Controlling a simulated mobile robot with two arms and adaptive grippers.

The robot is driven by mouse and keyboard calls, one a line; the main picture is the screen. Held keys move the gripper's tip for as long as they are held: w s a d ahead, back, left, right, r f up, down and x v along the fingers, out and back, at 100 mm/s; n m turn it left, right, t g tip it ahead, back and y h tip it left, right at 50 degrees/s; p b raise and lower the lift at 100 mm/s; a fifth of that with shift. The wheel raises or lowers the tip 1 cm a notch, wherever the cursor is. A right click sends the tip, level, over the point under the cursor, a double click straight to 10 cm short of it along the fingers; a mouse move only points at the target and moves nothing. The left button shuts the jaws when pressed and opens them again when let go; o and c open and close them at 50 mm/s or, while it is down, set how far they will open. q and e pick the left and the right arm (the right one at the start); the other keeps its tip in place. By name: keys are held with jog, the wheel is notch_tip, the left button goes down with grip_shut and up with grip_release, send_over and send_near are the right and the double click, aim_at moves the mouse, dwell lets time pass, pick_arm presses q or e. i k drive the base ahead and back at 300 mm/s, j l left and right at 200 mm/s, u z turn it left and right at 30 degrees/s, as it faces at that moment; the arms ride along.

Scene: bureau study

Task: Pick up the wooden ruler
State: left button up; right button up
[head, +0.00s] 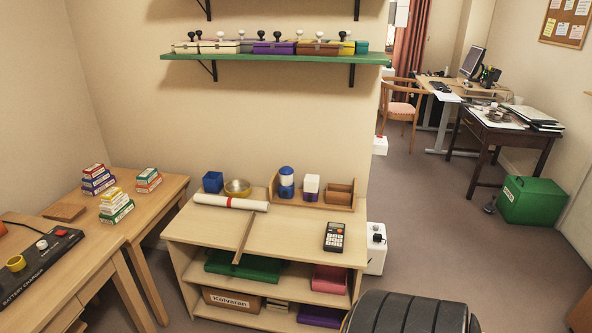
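The wooden ruler (244,237) is a thin brown strip on top of the low light-wood shelf unit (290,235). In the head view it lies front to back, left of the middle of the top. Its near end reaches the front edge and appears to stick out past it. Its far end is close to a rolled white paper with a red band (231,202). Neither of my grippers shows in the head view.
A desk with small boxes (117,207) stands left. A green wall shelf (275,58) hangs above. Floor is open at right (430,230).

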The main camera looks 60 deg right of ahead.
aim_at(245, 234)
jog(key=z, duration=1.6)
jog(key=i+l, duration=0.35)
jog(key=l, duration=0.15)
jog(key=i+l, duration=0.35)
jog(key=l, duration=0.2)
jog(key=i+l, duration=0.4)
jog(key=k+l+z, duration=0.05)
jog(key=l, duration=0.05)
